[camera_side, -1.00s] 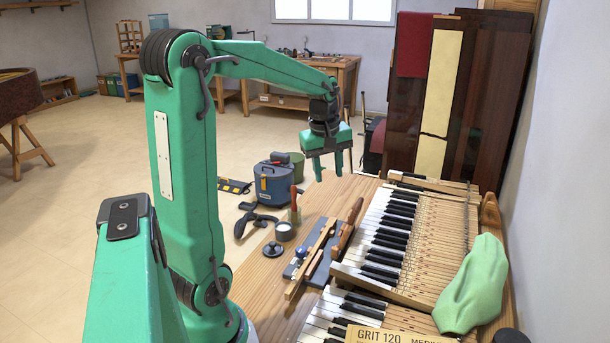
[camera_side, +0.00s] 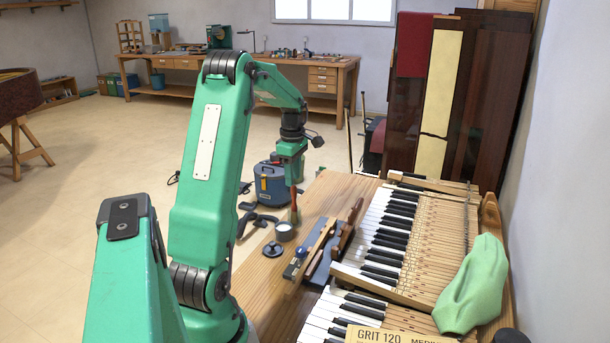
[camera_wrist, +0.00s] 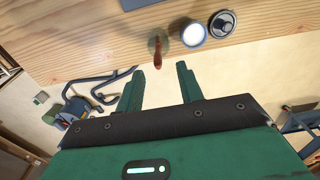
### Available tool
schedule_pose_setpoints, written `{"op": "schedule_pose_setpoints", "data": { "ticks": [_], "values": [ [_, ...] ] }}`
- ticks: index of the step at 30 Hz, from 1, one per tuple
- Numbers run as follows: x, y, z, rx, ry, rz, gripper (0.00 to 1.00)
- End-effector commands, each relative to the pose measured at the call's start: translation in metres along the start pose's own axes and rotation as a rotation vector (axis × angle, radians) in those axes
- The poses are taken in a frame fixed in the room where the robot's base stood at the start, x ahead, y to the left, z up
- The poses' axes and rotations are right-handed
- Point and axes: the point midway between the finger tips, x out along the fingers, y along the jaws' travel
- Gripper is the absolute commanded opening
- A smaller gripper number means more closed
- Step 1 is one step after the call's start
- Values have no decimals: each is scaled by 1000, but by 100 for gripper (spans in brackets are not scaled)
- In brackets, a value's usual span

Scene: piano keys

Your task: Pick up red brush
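The red brush (camera_side: 294,213) stands upright near the edge of the wooden bench, beside a small white-topped pot (camera_side: 284,231). In the wrist view its red-brown handle (camera_wrist: 161,55) points towards my gripper. My gripper (camera_side: 291,180) is just above the brush in the side view. In the wrist view my gripper (camera_wrist: 159,72) is open, with its two green fingers apart. The brush handle lies ahead of the gap between the fingertips, a little beyond them. Nothing is held. The side view does not show the finger gap clearly.
A round black lid (camera_side: 273,249) and a wooden tool on a grey mat (camera_side: 313,262) lie close by on the bench (camera_side: 335,190). Piano keys (camera_side: 388,235) are to the right. A blue vacuum (camera_side: 270,184) stands on the floor at left.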

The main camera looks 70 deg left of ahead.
Motion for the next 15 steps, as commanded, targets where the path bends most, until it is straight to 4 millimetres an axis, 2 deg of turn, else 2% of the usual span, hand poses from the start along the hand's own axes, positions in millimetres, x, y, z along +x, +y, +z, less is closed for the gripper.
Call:
{"op": "schedule_pose_setpoints", "data": {
  "ticks": [7,15],
  "values": [
    [20,0,0,2,0,-2,37],
    [24,0,0,3,0,-1,37]
  ]
}}
